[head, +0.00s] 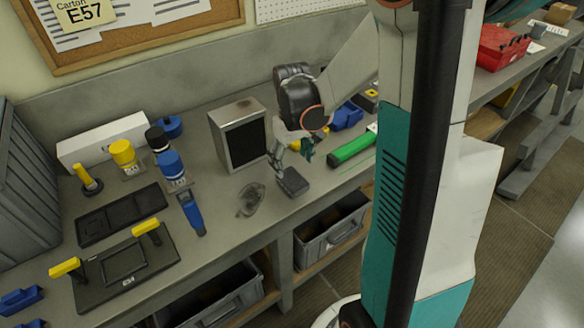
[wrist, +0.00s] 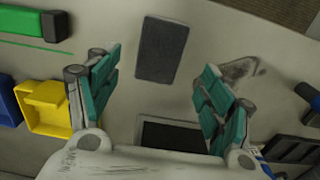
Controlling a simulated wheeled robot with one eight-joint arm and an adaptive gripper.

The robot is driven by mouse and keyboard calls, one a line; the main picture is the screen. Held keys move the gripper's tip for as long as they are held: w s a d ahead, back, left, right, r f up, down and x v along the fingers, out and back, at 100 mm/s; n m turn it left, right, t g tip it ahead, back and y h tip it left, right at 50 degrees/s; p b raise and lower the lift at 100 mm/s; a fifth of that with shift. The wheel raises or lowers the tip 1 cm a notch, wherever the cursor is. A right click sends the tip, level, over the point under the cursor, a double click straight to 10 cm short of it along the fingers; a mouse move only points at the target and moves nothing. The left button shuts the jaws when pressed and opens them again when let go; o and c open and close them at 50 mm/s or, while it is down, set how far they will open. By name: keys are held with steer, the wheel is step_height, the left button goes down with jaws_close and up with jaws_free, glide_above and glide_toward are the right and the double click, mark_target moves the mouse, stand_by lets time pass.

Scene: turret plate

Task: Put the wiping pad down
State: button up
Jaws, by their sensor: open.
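The wiping pad (head: 293,182) is a dark grey rectangular block. It lies flat on the grey workbench (head: 225,225), near the front edge. In the wrist view the pad (wrist: 162,50) shows at the top middle, beyond the fingertips and clear of both. My gripper (head: 292,163) is just above and behind the pad in the head view. In the wrist view my gripper (wrist: 160,68) has its teal fingers spread wide with nothing between them. A dark smudge (head: 250,200) marks the bench left of the pad; it also shows in the wrist view (wrist: 240,70).
A metal box with a dark front (head: 240,137) stands behind the smudge. A green-topped tool (head: 352,147) and blue bins (head: 347,116) lie to the right. A blue-handled tool (head: 192,213), bottles (head: 170,166) and black trays (head: 122,213) occupy the left. Grey crates (head: 332,228) sit below.

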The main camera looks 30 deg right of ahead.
mark_target(292, 178)
step_height(292, 178, up, 5)
steer(key=shift+r+p, duration=0.1)
steer(key=shift+p, duration=0.35)
stand_by(0.3)
